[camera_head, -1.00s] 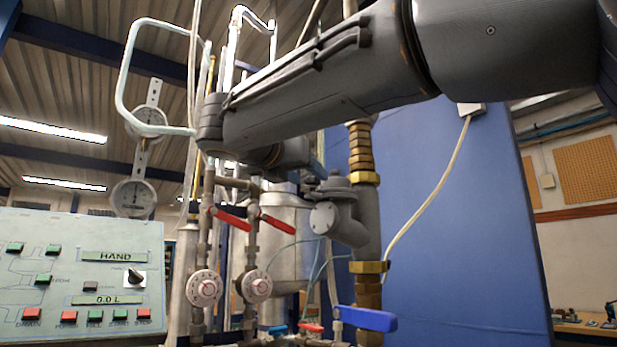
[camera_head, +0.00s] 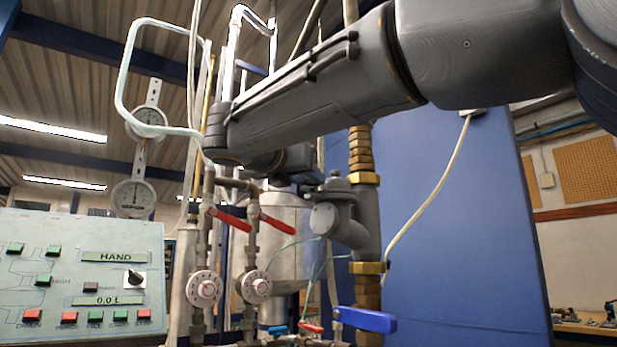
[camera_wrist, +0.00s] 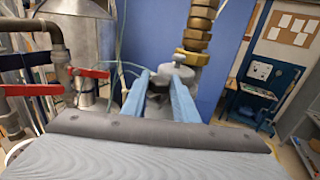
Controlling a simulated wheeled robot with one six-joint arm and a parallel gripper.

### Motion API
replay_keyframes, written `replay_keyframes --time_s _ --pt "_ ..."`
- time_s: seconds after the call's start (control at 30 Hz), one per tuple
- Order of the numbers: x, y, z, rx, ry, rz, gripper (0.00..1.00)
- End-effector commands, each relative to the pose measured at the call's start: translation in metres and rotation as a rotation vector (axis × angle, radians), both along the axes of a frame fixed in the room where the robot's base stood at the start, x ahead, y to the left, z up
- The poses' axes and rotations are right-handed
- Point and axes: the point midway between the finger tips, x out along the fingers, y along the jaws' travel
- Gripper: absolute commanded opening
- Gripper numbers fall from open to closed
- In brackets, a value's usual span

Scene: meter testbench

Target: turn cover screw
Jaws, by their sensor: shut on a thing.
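A grey valve body with a round cover (camera_head: 336,186) stands on the brass-fitted pipe right of centre in the head view. A small cover screw (camera_head: 335,174) sits on top of it. In the wrist view, the two blue fingers of my gripper (camera_wrist: 160,76) reach the grey cover (camera_wrist: 184,74) and are shut on the screw with a gap between them. The fingers hide most of the screw there. In the head view my arm crosses above the valve, and the fingertips are hard to make out.
A blue lever handle (camera_head: 362,319) is below the valve. Two red lever handles (camera_head: 277,222) and round dial meters (camera_head: 257,287) are on pipes to the left. A control panel (camera_head: 80,275) stands at far left. A large blue panel (camera_head: 460,220) is behind.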

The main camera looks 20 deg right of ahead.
Motion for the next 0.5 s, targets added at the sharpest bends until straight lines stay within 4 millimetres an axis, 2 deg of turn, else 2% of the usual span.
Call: replay_keyframes --time_s 0.5 --pt "0.0047 0.0048 0.0043 -0.004 0.005 -0.282 0.04"
